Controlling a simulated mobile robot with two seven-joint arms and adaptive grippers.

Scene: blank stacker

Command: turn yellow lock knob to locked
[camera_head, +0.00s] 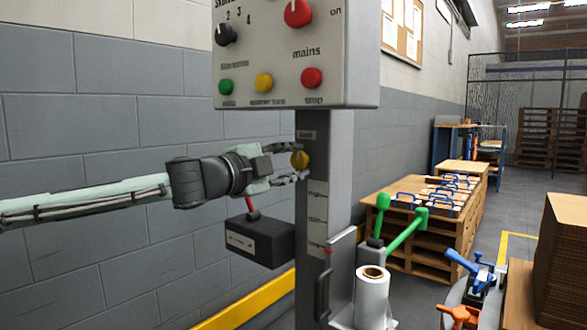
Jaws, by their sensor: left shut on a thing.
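The yellow lock knob (300,159) sits on the grey post (312,220), just under a small label that seems to read "lock". My left gripper (296,163) reaches in from the left and is shut on the knob, with one finger above it and one below. The knob's pointer and its exact turn angle are too small to tell. My right gripper does not show.
A control box (290,60) with knobs and buttons hangs above the knob. Below my left gripper is a black box (262,242) with a red lever. Green-handled levers (405,230) and a white roll (372,295) stand right of the post.

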